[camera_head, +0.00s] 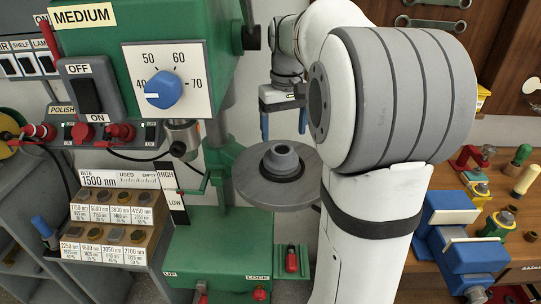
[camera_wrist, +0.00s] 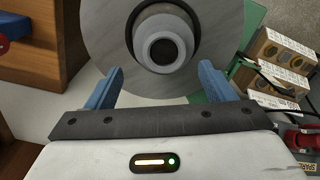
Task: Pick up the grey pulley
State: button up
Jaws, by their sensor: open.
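The grey pulley (camera_head: 281,160) sits on the round grey drill table (camera_head: 245,178) of the green machine. It is a stepped disc with a dark hole in its middle. My gripper (camera_head: 283,124) is open and empty, above the pulley and close to it in the head view. In the wrist view, the pulley (camera_wrist: 160,40) shows from above at the top centre. My gripper's two blue fingers (camera_wrist: 160,82) are spread wide, and nothing is between their tips. A dark ring around the pulley marks the table's hole or a shadow; I cannot tell which.
The green drill press (camera_head: 225,255) with its control panel stands left of the table. A rack of bits (camera_head: 105,225) is at lower left. A wooden bench (camera_head: 440,262) at right holds a blue vise (camera_head: 455,240) and several small tools. My arm hides part of the centre.

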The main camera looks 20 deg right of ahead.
aim_at(281, 150)
jog(key=f, duration=0.6)
jog(key=shift+s+a+f, duration=0.1)
jog(key=shift+a+f, duration=0.2)
jog(key=c, duration=1.3)
jog(key=shift+c, duration=1)
jog(key=shift+r, duration=0.15)
